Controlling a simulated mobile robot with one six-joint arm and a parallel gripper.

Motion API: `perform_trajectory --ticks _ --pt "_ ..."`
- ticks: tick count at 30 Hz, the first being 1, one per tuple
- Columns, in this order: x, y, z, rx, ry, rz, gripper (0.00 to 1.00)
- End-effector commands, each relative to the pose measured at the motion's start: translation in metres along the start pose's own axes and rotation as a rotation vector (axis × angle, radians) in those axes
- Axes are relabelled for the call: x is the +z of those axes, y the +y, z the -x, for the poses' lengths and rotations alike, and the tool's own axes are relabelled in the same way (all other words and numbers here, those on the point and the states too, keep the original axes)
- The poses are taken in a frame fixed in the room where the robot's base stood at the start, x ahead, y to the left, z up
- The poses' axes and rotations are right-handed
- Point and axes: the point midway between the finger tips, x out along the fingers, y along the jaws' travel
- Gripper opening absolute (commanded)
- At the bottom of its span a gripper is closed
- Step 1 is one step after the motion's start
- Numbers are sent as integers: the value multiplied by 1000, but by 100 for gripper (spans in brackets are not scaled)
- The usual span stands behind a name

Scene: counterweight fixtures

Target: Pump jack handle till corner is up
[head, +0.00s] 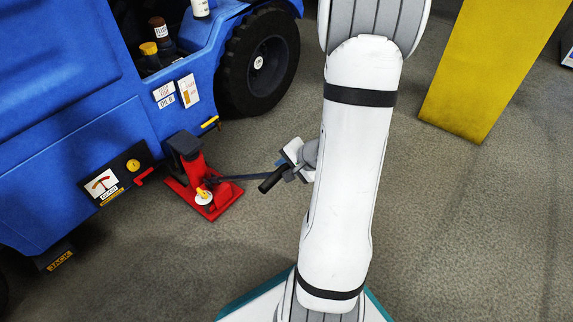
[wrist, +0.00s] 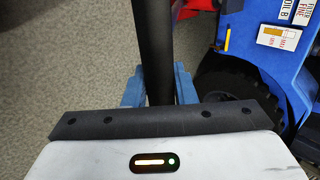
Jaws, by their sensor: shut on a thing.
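The red jack (head: 203,185) stands on the floor against the side of the blue vehicle (head: 75,110). Its black handle (head: 272,180) reaches out to the right, low and close to level. My gripper (head: 289,170) is shut on the handle near its dark grip end, and my white arm hides part of the gripper. In the wrist view the handle (wrist: 153,45) runs upright between the two blue fingers (wrist: 158,90). Whether the vehicle's corner is raised cannot be told from these frames.
A black wheel (head: 262,62) is behind the jack. Bottles (head: 158,30) sit in a vehicle recess. A yellow post (head: 490,65) stands at right. Floor in front is clear.

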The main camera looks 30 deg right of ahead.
Motion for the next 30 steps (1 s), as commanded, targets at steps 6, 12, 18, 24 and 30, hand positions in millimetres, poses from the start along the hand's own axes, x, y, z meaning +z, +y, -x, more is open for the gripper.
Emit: perform_trajectory --ticks 6,12,18,24,30 --pt "0 20 -4 -32 -3 -11 0" --pt "0 55 -15 -109 -1 -14 0" --pt "0 87 -24 -183 0 -12 0" --pt "-1 107 -30 -234 1 -5 0" --pt "-1 109 -30 -243 3 0 0"
